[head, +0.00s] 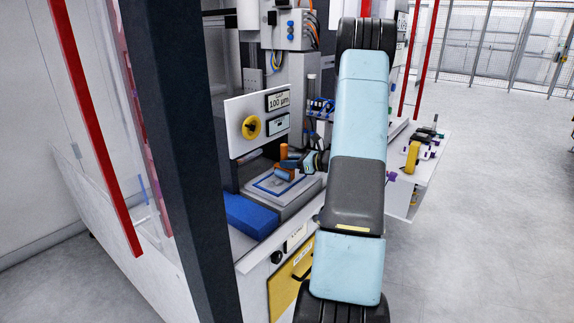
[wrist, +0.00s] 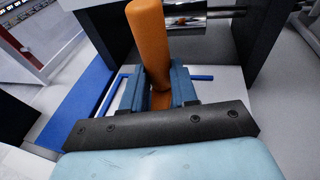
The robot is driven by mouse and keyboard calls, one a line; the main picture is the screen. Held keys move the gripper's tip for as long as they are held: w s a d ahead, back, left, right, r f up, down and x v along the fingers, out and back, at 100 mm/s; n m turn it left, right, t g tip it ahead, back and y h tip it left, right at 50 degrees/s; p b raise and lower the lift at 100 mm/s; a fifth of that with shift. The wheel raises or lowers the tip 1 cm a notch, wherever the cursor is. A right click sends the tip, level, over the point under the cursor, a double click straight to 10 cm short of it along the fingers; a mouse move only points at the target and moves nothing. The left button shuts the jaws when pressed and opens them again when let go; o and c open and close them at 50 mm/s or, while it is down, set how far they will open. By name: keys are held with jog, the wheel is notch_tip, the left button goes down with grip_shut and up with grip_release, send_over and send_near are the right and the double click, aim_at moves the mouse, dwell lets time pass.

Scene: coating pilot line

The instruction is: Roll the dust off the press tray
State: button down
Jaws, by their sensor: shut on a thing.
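My gripper (head: 291,163) is shut on the handle, low over the tray. In the wrist view the orange handle (wrist: 147,28) stands up between the two blue-grey fingers of my gripper (wrist: 156,90). The tray also shows there (wrist: 221,84), with blue lines on both sides of the fingers. The roller's lower part is mostly hidden by the fingers in that view. I cannot make out any dust.
A dark post (head: 180,150) rises at left. A side bench (head: 425,172) stands at right.

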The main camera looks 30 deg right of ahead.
jog(key=shift+w+d, duration=0.25)
jog(key=shift+d, duration=0.55)
jog(key=shift+w+d, duration=0.3)
jog(key=shift+d, duration=0.55)
jog(key=shift+w+d, duration=0.25)
jog(key=shift+d, duration=0.55)
jog(key=shift+w, duration=0.1)
jog(key=shift+w, duration=0.1)
jog(key=shift+a, duration=0.1)
jog(key=shift+s+a, duration=0.25)
jog(key=shift+a, duration=0.45)
jog(key=shift+s+a, duration=0.2)
jog(key=shift+a, duration=0.5)
jog(key=shift+s+a+f, duration=0.1)
jog(key=shift+s+a, duration=0.25)
jog(key=shift+a, duration=0.5)
jog(key=shift+s+a+f, duration=0.1)
jog(key=shift+s+a, duration=0.25)
jog(key=shift+a, duration=0.45)
jog(key=shift+s+a+r, duration=0.1)
jog(key=shift+s+a, duration=0.25)
jog(key=shift+a, duration=0.65)
jog(key=shift+s+a+r, duration=0.1)
jog(key=shift+s+a, duration=0.2)
jog(key=shift+a, duration=0.65)
jog(key=shift+s+a, duration=0.35)
jog(key=shift+a, duration=0.65)
